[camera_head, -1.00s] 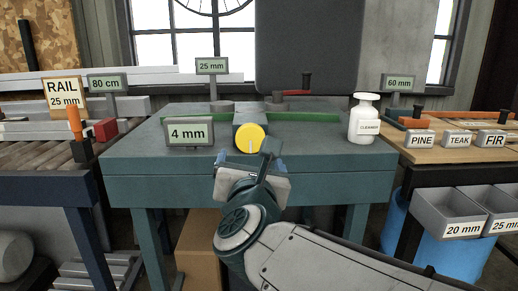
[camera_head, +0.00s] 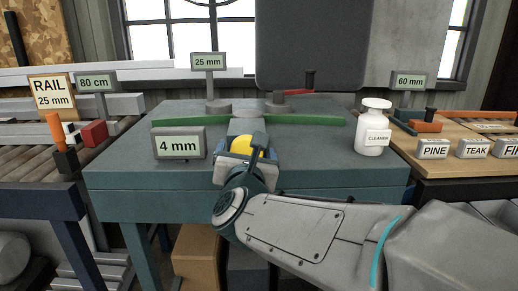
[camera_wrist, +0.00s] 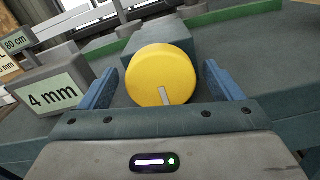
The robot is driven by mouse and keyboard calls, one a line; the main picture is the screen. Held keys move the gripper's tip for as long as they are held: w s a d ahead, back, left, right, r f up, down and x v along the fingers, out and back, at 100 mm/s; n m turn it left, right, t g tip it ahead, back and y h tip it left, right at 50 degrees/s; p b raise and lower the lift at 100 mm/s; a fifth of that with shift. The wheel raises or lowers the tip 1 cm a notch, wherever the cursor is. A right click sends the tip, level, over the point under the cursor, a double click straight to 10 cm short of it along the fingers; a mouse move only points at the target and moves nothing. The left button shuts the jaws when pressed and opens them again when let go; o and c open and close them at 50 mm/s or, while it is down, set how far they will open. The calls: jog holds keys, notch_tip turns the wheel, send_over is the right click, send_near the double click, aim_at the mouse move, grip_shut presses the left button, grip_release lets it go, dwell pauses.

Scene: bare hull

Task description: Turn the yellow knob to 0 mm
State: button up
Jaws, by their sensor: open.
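The yellow knob (camera_wrist: 160,76) is a round disc on the front of a grey-teal block on the table. Its pale pointer mark points down, slightly right, in the wrist view. In the head view the knob (camera_head: 245,147) is partly hidden behind my gripper (camera_head: 248,160). In the wrist view my gripper (camera_wrist: 163,88) is open, with a blue finger on each side of the knob and gaps between. A sign (camera_head: 179,144) left of the knob reads 4 mm, and it also shows in the wrist view (camera_wrist: 54,97).
A white cleaner bottle (camera_head: 373,128) stands on the table at right. A green strip (camera_head: 305,120) runs along behind the knob block. A 25 mm sign (camera_head: 208,62) stands behind. The table top (camera_head: 320,160) right of the knob is clear.

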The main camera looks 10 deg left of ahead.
jog(key=c, duration=1)
jog(key=shift+n, duration=0.3)
jog(key=n+b, duration=0.1)
jog(key=n, duration=0.2)
jog(key=shift+b, duration=0.4)
jog(key=shift+a+n, duration=0.15)
jog(key=shift+n, duration=1.85)
